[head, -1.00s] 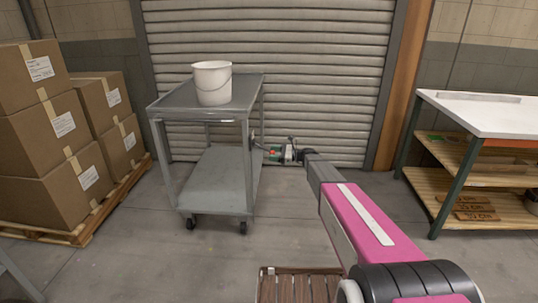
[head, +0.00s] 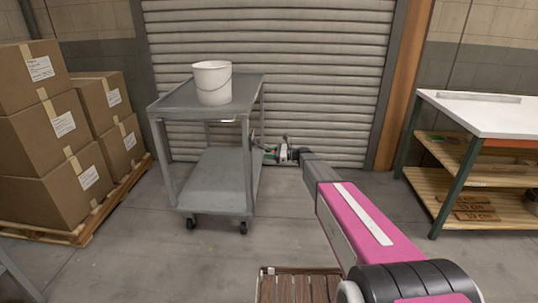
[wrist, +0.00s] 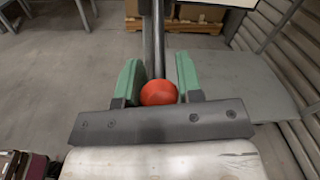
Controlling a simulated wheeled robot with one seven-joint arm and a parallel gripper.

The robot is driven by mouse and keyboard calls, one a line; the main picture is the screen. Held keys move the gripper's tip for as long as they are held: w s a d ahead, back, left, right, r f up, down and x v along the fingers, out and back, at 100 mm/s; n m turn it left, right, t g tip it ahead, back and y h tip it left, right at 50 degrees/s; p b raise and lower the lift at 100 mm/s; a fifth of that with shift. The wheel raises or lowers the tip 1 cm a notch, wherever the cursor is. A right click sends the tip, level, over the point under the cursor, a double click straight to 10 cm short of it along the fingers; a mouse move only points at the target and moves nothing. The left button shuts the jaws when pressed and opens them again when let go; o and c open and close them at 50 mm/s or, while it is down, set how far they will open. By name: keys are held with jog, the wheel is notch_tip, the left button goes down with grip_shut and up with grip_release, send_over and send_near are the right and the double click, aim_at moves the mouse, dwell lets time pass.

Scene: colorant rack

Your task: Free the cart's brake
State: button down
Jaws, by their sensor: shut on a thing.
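The grey two-shelf cart (head: 217,178) stands in front of the roller shutter. Its lower shelf (wrist: 225,78) shows in the wrist view. A round red knob (wrist: 159,93) sits between the green fingers of my gripper (wrist: 158,76), which is shut on it. A grey post (wrist: 158,42) rises just behind the knob; I cannot tell whether the two join. In the head view my gripper (head: 268,154) is beside the cart's right side, at about lower-shelf height. The knob and the brake's linkage cannot be made out there.
A white bucket (head: 212,82) stands on the cart's top shelf. Stacked cartons (head: 55,125) on a pallet are at left. A white-topped workbench (head: 490,110) is at right. A slatted wooden thing (head: 298,286) lies at the front. Floor before the cart is clear.

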jog(key=shift+s+d+r+h, duration=0.1)
jog(key=shift+d+r+h, duration=0.2)
jog(key=shift+r+h, duration=0.4)
jog(key=shift+d+r+h, duration=0.25)
jog(key=shift+r+h, duration=0.2)
jog(key=shift+h, duration=0.35)
jog(key=shift+d+r+h, duration=0.25)
jog(key=shift+r+h, duration=0.8)
jog(key=shift+h, duration=0.15)
notch_tip(320, 180, up, 2)
jog(key=h, duration=0.2)
jog(key=shift+r+h, duration=0.1)
jog(key=shift+h, duration=0.2)
notch_tip(320, 180, up, 2)
jog(key=h, duration=0.2)
jog(key=shift+a+g+h, duration=0.15)
jog(key=shift+g+h, duration=0.15)
jog(key=shift+a+r, duration=0.25)
jog(key=shift+r, duration=0.25)
jog(key=c, duration=0.8)
grip_release()
jog(key=v, duration=1)
jog(key=shift+d+r, duration=0.3)
